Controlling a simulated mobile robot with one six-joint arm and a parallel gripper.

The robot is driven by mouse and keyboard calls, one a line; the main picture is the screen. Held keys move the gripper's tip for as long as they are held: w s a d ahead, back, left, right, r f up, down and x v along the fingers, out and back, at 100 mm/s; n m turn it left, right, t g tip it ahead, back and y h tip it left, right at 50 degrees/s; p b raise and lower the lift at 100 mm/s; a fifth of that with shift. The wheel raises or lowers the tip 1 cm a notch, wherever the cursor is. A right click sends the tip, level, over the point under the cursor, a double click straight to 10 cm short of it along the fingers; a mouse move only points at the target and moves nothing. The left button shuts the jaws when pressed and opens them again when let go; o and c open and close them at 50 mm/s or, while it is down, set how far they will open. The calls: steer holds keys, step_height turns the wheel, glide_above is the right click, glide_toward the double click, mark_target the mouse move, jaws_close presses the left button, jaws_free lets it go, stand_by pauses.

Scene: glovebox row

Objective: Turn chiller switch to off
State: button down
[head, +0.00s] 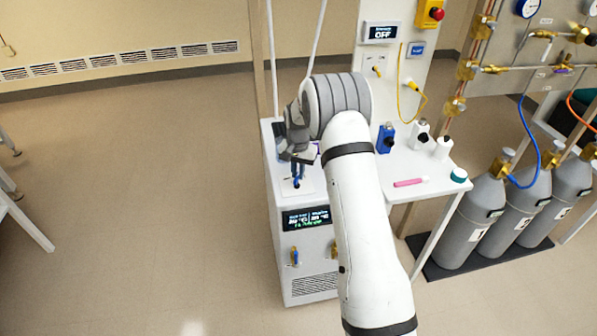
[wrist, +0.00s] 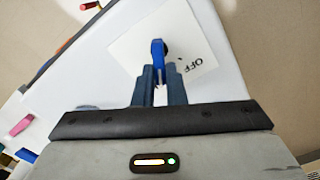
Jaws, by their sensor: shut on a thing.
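The chiller (head: 305,262) is a white cabinet with a dark display (head: 306,217) on its front. Its switch is a blue lever on a white plate (head: 306,188) on the top face; the lever (wrist: 158,50) shows between my fingers in the wrist view, with "OFF" printed on the plate at its right. My gripper (wrist: 157,75) is shut on the blue lever from above. In the head view my gripper (head: 298,177) covers most of the lever. The pivot of the lever is partly hidden.
A side table (head: 425,172) at the right bears a blue bottle (head: 386,138), white bottles and a pink marker (head: 410,182). Grey gas cylinders (head: 472,222) stand further right. A panel above has a display reading OFF (head: 382,32). The floor at the left is clear.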

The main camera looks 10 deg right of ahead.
steer(key=n+b, duration=0.2)
steer(key=shift+w+a+f+n, duration=0.1)
steer(key=shift+a+f+n, duration=0.05)
steer(key=shift+n, duration=0.15)
steer(key=shift+a+n+b, duration=0.15)
steer(key=shift+n+b, duration=0.55)
steer(key=shift+n, duration=0.8)
steer(key=c, duration=1.5)
jaws_free()
steer(key=shift+r+b, duration=0.65)
steer(key=shift+r, duration=3.4)
